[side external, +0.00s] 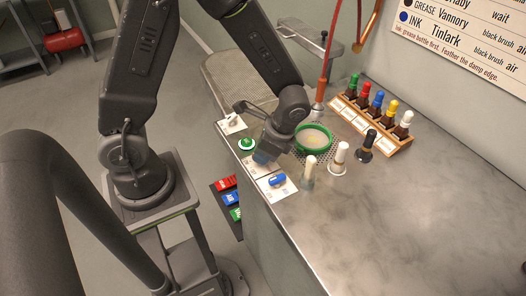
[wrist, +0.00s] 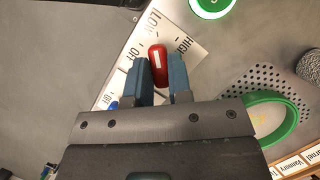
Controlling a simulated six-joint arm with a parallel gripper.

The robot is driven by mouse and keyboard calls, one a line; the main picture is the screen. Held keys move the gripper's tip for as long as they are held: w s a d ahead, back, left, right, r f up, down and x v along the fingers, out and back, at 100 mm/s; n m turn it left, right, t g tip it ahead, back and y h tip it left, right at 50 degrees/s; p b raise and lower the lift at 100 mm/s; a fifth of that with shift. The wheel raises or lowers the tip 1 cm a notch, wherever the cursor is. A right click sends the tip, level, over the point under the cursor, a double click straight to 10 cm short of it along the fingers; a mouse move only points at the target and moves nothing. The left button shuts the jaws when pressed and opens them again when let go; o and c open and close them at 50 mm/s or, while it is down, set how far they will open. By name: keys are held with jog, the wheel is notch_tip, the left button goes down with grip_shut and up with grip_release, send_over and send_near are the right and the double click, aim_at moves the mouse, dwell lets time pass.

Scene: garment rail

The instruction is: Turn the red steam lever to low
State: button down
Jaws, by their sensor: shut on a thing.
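The red steam lever (wrist: 158,64) has a white stripe and shows in the wrist view between the two blue fingers of my gripper (wrist: 161,84). My gripper is shut on it. The white label plate (wrist: 196,56) around it reads LOW at the upper left, OFF at the left and HIGH at the right. The lever's visible end lies between the LOW and HIGH words; I cannot tell its exact setting. In the side view my gripper (side external: 263,157) is down at the panel on the counter's left edge and hides the red lever.
A blue lever (side external: 277,179) sits beside my gripper, and a green button (side external: 246,144) is on its other side. A green-rimmed bowl (side external: 299,143), white-topped brush (side external: 309,165) and bottle rack (side external: 400,143) stand to the right. The counter's right front (side external: 400,230) is clear.

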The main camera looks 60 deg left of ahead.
dwell(0.3)
jog(key=c, duration=1)
grip_release()
jog(key=shift+c, duration=0.2)
jog(key=v, duration=1.4)
jog(key=s+a+r+n+t+h, duration=0.2)
jog(key=s+r+n+t+h, duration=0.1)
jog(key=s+r+n+t, duration=0.5)
jog(key=s+n, duration=0.1)
jog(key=s, duration=0.2)
jog(key=shift+s+a+r+t, duration=0.15)
jog(key=shift+s+r+t, duration=0.05)
jog(key=shift+r+t, duration=0.2)
